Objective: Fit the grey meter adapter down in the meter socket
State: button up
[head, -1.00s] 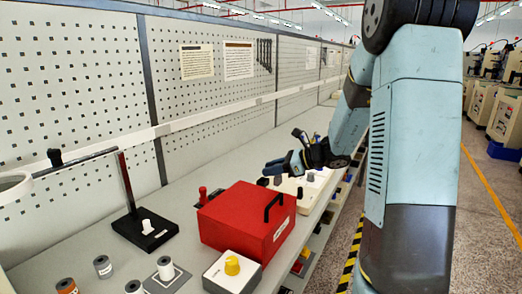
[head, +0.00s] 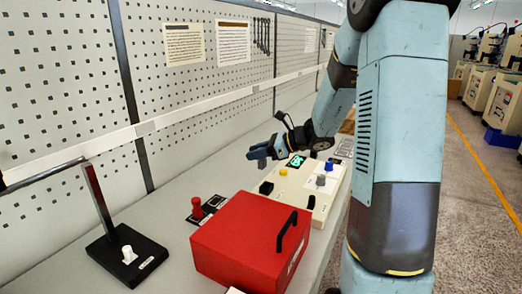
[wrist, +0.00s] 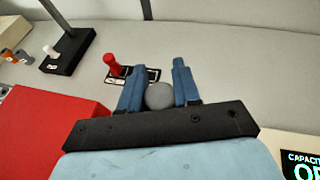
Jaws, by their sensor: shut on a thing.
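My gripper (head: 258,153) is held above the bench in the head view, to the left of the cream meter. In the wrist view my gripper (wrist: 157,83) is shut with a round grey piece, the grey meter adapter (wrist: 159,96), between its blue fingers. The adapter is clear of the bench, and its lower end is hard to make out. The cream meter (head: 295,203) has a green display, a yellow button, grey and blue knobs and a black block (head: 266,187) at its left end. I cannot tell which part is the meter socket.
A red box (head: 245,240) with a black handle stands in front of the meter. A red plug (head: 197,207) stands on a black plate beside it. A black stand (head: 127,253) with a white piece is at the left.

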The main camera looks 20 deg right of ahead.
aim_at(261, 166)
jog(key=shift+w+d, duration=0.1)
jog(key=shift+d, duration=0.55)
jog(key=shift+d+t, duration=0.2)
jog(key=shift+t, duration=0.1)
jog(key=shift+f+m, duration=0.1)
jog(key=shift+m, duration=0.2)
jog(key=shift+f, duration=2.85)
jog(key=shift+f, duration=1.7)
jog(key=o, duration=1.1)
